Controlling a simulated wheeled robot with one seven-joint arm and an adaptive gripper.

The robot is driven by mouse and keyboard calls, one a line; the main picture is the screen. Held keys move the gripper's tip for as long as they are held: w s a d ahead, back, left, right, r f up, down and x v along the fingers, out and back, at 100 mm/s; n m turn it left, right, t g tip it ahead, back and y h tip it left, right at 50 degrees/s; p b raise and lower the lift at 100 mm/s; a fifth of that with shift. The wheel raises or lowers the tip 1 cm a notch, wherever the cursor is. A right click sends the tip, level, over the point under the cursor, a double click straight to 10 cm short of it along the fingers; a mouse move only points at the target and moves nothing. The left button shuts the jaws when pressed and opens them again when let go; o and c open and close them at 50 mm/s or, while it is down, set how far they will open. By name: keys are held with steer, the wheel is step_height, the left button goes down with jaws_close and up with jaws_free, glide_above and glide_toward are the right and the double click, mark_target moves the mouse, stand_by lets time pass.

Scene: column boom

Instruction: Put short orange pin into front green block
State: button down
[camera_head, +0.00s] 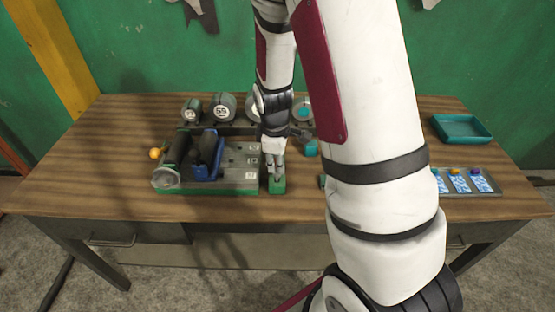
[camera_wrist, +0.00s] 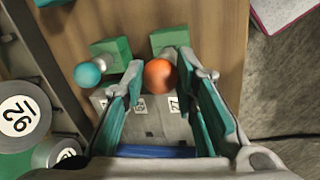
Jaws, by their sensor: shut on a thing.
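My gripper (camera_head: 275,170) is directly over the front green block (camera_head: 277,186) near the table's front edge. In the wrist view, my gripper (camera_wrist: 158,82) is shut on the short orange pin, whose round orange head (camera_wrist: 160,77) shows between the fingers. The pin cannot be made out in the head view.
A grey-green fixture with a blue part (camera_head: 207,158) stands left of my gripper. Numbered cylinders (camera_head: 222,107) line the back. A teal tray (camera_head: 462,129) and patterned cards (camera_head: 460,184) are at right.

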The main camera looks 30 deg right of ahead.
steer(key=shift+f, duration=0.25)
steer(key=shift+f, duration=0.3)
steer(key=shift+f, duration=0.2)
steer(key=c, duration=1.2)
jaws_free()
step_height(320, 180, up, 12)
steer(key=s+a, duration=0.1)
steer(key=shift+s+a, duration=0.35)
steer(key=shift+f, duration=0.1)
